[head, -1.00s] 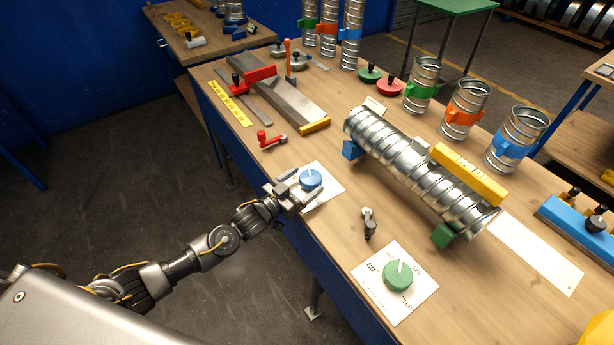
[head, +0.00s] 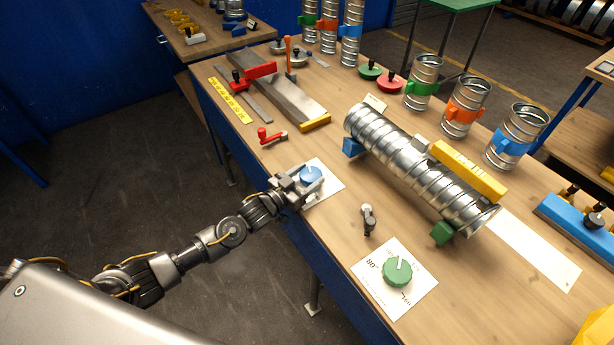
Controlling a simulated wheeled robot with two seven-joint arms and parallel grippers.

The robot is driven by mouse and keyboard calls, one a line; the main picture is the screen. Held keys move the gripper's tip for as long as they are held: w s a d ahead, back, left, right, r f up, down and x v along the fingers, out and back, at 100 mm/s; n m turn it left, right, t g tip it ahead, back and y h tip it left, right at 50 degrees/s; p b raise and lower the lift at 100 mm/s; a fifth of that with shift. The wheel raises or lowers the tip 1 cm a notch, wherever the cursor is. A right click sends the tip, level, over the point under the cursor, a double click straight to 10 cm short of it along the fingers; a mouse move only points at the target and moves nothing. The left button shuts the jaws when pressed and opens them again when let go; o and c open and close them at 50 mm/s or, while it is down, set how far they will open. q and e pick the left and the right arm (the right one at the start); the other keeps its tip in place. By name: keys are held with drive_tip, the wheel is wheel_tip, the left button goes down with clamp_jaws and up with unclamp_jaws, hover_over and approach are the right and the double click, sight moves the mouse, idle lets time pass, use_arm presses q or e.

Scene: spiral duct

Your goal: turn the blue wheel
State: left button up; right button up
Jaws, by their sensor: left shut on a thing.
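The blue wheel (head: 312,174) is a small round knob on a white card (head: 329,186) near the front edge of the workbench, in the head view. My left gripper (head: 308,181) reaches in from the left and is shut on the blue wheel, with a finger on either side of it. The gripper covers part of the wheel and of the card, so the wheel's pointer is hard to make out. My right gripper is not in view.
A green wheel (head: 397,271) on a marked card stands to the right. A small black-handled crank (head: 368,220) and a red-handled crank (head: 270,137) lie nearby. A spiral duct (head: 420,167) lies behind on blue and green supports. Bare wood surrounds the blue wheel's card.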

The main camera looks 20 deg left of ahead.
use_arm(q)
drive_tip(key=shift+w+a+f+m+g+h+b, duration=0.1)
drive_tip(key=shift+m+g+h+b, duration=0.35)
drive_tip(key=shift+h+b, duration=0.1)
drive_tip(key=shift+w+a+f+m+g+h+b, duration=0.1)
drive_tip(key=shift+m+g+h+b, duration=0.25)
drive_tip(key=shift+m+h+b, duration=0.15)
drive_tip(key=m+g+h+b, duration=0.1)
drive_tip(key=g+h+b, duration=0.1)
drive_tip(key=m+g+h+b, duration=0.2)
drive_tip(key=b, duration=0.1)
drive_tip(key=shift+w+a+m, duration=0.15)
drive_tip(key=shift+m, duration=0.1)
drive_tip(key=shift+r+m+g+h+b, duration=0.15)
drive_tip(key=shift+m+g+h+b, duration=0.25)
drive_tip(key=shift+g+b, duration=0.15)
drive_tip(key=o, duration=1)
drive_tip(key=shift+c, duration=0.2)
